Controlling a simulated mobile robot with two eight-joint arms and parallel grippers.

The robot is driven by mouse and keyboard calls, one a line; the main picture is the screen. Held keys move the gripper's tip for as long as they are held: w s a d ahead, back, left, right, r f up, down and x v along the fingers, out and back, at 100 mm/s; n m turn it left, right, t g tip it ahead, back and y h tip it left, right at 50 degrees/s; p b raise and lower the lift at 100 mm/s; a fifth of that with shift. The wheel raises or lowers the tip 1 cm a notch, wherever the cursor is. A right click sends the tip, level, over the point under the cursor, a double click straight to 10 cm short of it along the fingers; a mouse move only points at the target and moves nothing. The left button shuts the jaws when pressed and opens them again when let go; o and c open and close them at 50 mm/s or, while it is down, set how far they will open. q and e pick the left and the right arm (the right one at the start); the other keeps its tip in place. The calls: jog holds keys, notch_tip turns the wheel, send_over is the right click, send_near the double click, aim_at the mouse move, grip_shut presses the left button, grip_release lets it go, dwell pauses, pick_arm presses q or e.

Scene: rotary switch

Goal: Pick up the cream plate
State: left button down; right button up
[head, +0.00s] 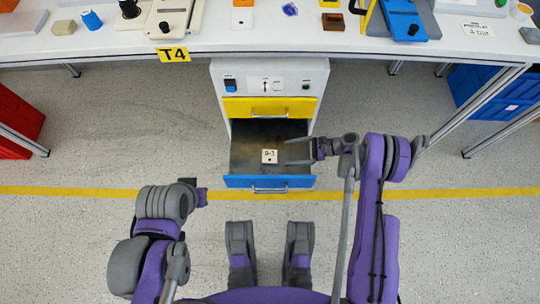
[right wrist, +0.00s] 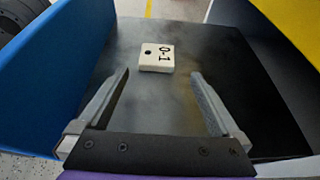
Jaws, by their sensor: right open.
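The cream plate (head: 269,156) lies on the dark bottom of the open lower drawer with the blue front (head: 268,182). It is a small square marked "0-1" with a dark hole, and it also shows in the right wrist view (right wrist: 157,58). My right gripper (head: 285,151) is open and empty at the drawer's right side, pointing left. In the right wrist view its two fingers (right wrist: 158,80) are spread wide, with the plate beyond the fingertips, apart from them. My left arm is at the lower left of the head view; its fingers do not show clearly.
The cabinet (head: 318,76) has a shut yellow drawer (head: 270,107) above the open one. The table (head: 225,40) with several objects stands above and behind. The drawer walls stand close around my right gripper. A red crate (head: 18,120) and a blue crate (head: 490,90) stand at the sides.

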aim_at(272, 156)
jog(key=b+x, duration=0.1)
jog(key=x, duration=0.5)
jog(key=shift+s+a+b, duration=0.25)
jog(key=shift+a+b, duration=0.05)
jog(key=shift+b, duration=0.05)
jog(key=c, duration=1.3)
